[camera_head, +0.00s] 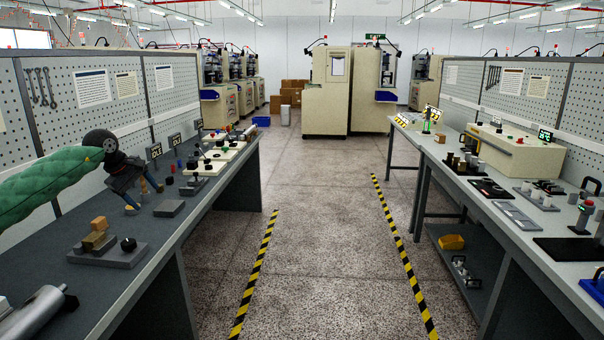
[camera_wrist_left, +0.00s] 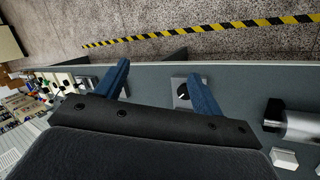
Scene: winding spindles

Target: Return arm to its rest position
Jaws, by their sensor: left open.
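My left arm, in a green quilted sleeve, comes in from the left in the head view. My left gripper (camera_head: 147,196) is over the left workbench (camera_head: 215,205), its two blue fingers apart and pointing down toward the bench. The left wrist view shows the same fingers (camera_wrist_left: 160,76) spread, with nothing held between them. A grey block with a black knob (camera_wrist_left: 181,92) lies below, close to one finger in that view. My right arm and gripper are not in view.
A grey fixture with wooden blocks (camera_head: 97,236) and a metal cylinder (camera_head: 36,312) are on the left bench's near part. Small panels with knobs (camera_head: 212,160) stand farther along. A perforated board (camera_head: 100,100) backs the bench. The striped aisle floor (camera_head: 320,240) is clear.

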